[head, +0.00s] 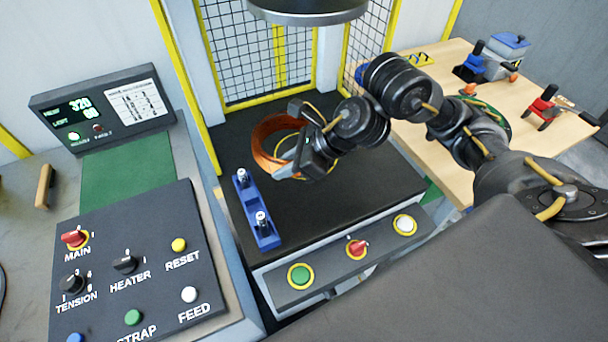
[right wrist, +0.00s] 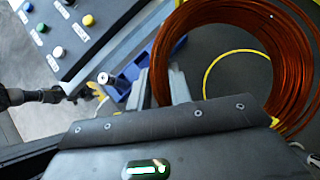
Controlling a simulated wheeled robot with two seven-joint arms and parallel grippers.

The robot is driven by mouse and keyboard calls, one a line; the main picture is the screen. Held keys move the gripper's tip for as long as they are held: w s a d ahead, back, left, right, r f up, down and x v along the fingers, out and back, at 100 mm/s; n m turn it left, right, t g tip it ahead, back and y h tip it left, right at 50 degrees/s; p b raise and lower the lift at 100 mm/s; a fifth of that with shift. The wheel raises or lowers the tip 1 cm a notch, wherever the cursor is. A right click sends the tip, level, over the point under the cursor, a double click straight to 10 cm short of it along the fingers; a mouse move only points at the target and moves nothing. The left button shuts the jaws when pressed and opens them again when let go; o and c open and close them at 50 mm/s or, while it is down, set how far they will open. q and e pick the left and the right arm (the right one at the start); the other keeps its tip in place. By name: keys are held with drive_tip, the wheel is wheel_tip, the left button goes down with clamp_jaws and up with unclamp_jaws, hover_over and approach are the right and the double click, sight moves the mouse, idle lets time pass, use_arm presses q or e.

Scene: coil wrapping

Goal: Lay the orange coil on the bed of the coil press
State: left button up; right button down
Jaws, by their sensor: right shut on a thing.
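The orange coil (head: 264,140) is a thick ring of copper-coloured wire over the back left of the dark bed of the coil press (head: 350,208). My right gripper (head: 288,172) is shut on the near side of the coil's ring. In the right wrist view the coil (right wrist: 168,45) passes between the two fingers (right wrist: 160,88). The arm and gripper hide the coil's right side in the head view. I cannot tell whether the coil touches the bed. My left gripper is not in the head view.
A blue bracket with two pins (head: 257,212) stands on the bed's left edge. A button strip (head: 330,262) runs along the press front. A control console (head: 130,265) is at left, a mesh fence (head: 240,50) behind, and a wooden table with tools (head: 445,160) at right.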

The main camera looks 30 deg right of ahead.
drive_tip(key=w+d+f, duration=0.1)
drive_tip(key=d+f, duration=0.1)
drive_tip(key=w+d+f, duration=0.4)
drive_tip(key=d+f, duration=0.1)
drive_tip(key=shift+w, duration=0.25)
drive_tip(key=shift+w+d+f, duration=0.1)
drive_tip(key=shift+d+f, duration=0.1)
drive_tip(key=shift+f, duration=0.3)
drive_tip(key=shift+f+p, duration=0.35)
drive_tip(key=shift+f, duration=1)
drive_tip(key=c, duration=1.3)
unclamp_jaws()
drive_tip(key=shift+f, duration=0.1)
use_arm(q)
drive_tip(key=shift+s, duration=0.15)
